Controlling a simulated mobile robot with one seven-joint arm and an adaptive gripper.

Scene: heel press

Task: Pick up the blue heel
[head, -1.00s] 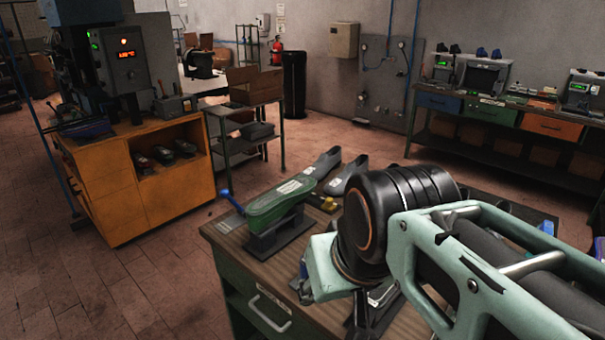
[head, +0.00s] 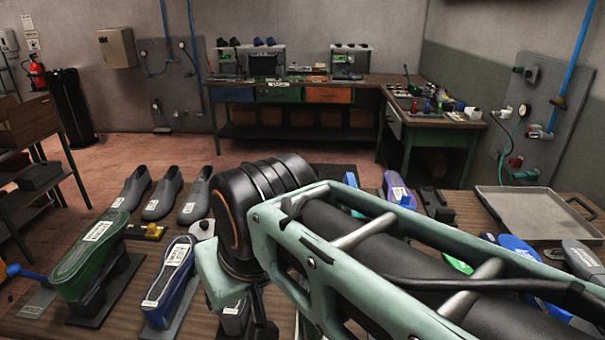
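Several pieces with blue on them lie on the wooden bench, and I cannot tell which is the blue heel. A blue-edged grey piece with a white label (head: 170,275) sits on a dark stand at the left. A blue-violet piece (head: 396,190) lies beyond my arm. More blue pieces (head: 518,250) lie to the right, partly behind my arm. My arm crosses the middle of the view. Part of my gripper (head: 245,318) shows low at the bottom edge, under the wrist; its fingertips are hidden or cut off, so its opening cannot be seen.
A green piece on a stand (head: 92,255) and a blue-handled tool (head: 22,272) are at the left. Several grey shoe lasts (head: 163,192) stand at the bench's far edge. A metal tray (head: 530,212) is at the right. Another workbench (head: 300,90) stands by the back wall.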

